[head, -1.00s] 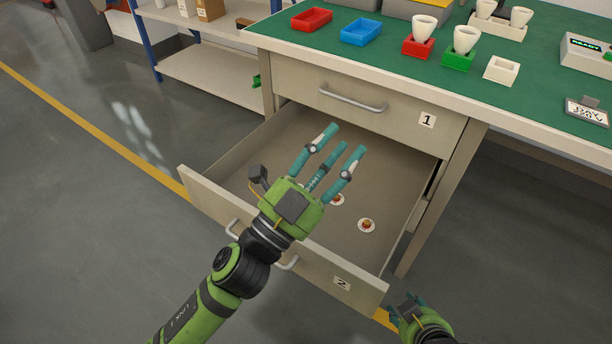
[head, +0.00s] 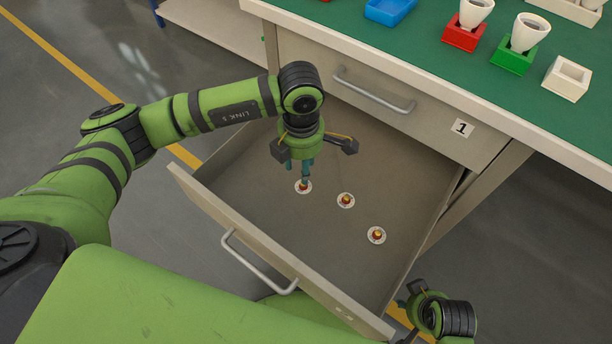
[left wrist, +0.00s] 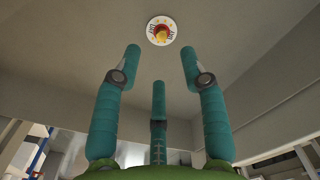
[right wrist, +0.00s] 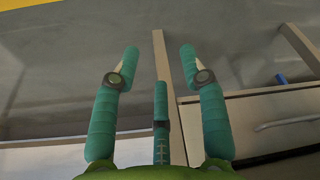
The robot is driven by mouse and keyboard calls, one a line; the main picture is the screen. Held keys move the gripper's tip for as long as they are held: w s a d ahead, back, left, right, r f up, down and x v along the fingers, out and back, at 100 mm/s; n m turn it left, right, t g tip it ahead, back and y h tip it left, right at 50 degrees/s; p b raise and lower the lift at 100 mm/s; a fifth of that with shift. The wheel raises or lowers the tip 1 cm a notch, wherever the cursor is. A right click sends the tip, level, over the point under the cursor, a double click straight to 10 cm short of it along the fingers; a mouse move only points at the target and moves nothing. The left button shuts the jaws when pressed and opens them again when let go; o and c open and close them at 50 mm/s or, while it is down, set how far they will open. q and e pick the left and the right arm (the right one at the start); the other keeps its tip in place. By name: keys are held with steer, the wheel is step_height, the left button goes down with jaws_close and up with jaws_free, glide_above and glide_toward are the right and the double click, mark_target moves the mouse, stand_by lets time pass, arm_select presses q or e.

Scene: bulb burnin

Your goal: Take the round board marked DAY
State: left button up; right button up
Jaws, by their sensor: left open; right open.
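In the left wrist view one board (left wrist: 161,30) lies just beyond the spread fingertips, untouched there. It bears dark lettering, too small to read surely. My right gripper (right wrist: 160,58) is open and empty, low outside the drawer's right front corner.
The drawer's front panel (head: 225,235) with its handle and its side walls surround the boards. The shut upper drawer (head: 400,115) overhangs the back. Red and green holders with white cups, a blue tray (head: 390,10) and an empty white holder (head: 567,78) stand on the green tabletop.

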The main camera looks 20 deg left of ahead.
arm_select(q)
steer(key=f, duration=0.3)
steer(key=f+b, duration=0.1)
steer(key=f, duration=0.1)
steer(key=shift+s+d+f, duration=0.1)
steer(key=shift+d+f, duration=0.1)
steer(key=shift+f, duration=0.45)
steer(key=c, duration=0.8)
arm_select(e)
step_height(320, 180, up, 3)
steer(key=shift+r, duration=0.1)
